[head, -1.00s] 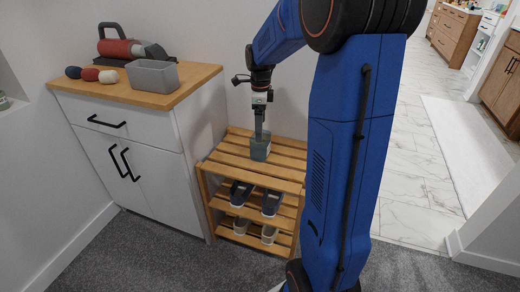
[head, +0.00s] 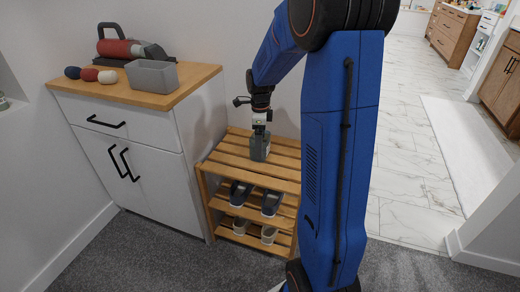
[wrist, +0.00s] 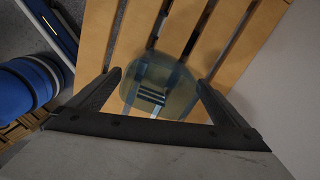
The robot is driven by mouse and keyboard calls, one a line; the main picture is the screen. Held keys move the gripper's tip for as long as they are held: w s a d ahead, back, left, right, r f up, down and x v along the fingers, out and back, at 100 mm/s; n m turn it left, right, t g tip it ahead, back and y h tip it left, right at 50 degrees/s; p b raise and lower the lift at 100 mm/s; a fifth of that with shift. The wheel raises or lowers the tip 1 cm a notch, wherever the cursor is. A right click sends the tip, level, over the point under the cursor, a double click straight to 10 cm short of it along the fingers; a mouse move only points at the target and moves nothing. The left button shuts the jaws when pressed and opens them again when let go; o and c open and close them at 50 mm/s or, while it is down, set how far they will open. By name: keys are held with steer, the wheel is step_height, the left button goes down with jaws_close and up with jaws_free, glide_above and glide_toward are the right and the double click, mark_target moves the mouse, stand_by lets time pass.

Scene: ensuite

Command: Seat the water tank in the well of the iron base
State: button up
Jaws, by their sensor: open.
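The water tank (head: 260,149) is a greenish-grey, see-through block standing on the top slats of the wooden rack. In the wrist view the tank (wrist: 155,105) shows from above, a rounded clear body with dark bars at its middle. My gripper (head: 260,133) is directly above the tank in the head view. In the wrist view my open gripper (wrist: 160,91) has one finger on each side of the tank; contact cannot be told. The iron base (head: 135,49), red and grey with a black handle, is on the cabinet top at the left. Its well cannot be made out.
Shoes (head: 271,203) fill the lower shelves of the rack (head: 222,160). The wall is close behind the rack.

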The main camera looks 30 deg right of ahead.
steer(key=c, duration=1.3)
steer(key=shift+r, duration=0.1)
